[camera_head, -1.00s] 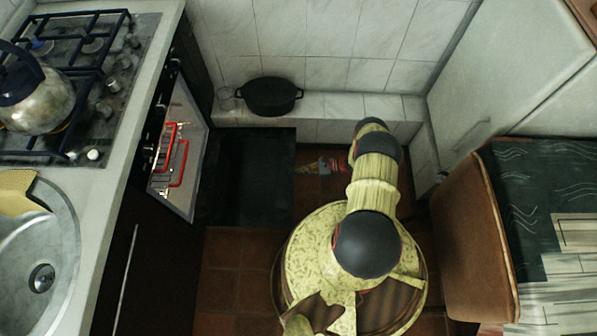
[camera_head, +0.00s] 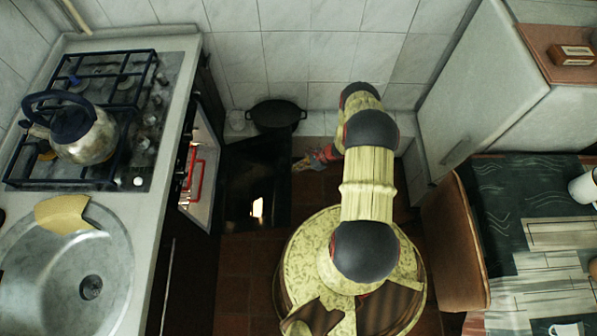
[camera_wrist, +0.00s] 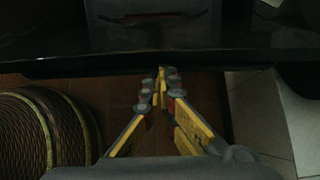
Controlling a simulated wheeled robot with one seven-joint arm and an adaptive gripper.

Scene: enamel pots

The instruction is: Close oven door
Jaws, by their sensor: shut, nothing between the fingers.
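The oven door (camera_head: 240,190) is a dark glossy panel hanging open to the right of the oven (camera_head: 200,160), with a bright reflection on it. It looks close to flat, perhaps tilted slightly up; the exact angle is hard to tell. Red rails show in the oven's opening. My gripper (camera_head: 305,163) is at the door's right, outer edge. In the wrist view, my gripper (camera_wrist: 162,74) is shut and empty, its fingertips close to the long dark edge of the door (camera_wrist: 80,62). I cannot tell whether they touch it.
A black pot (camera_head: 276,115) stands on the tiled ledge behind the door. A kettle (camera_head: 85,135) sits on the stove, with a sink (camera_head: 85,275) nearer. A brown chair (camera_head: 450,245) and a table (camera_head: 510,215) stand at right. A round woven object (camera_wrist: 45,130) shows in the wrist view.

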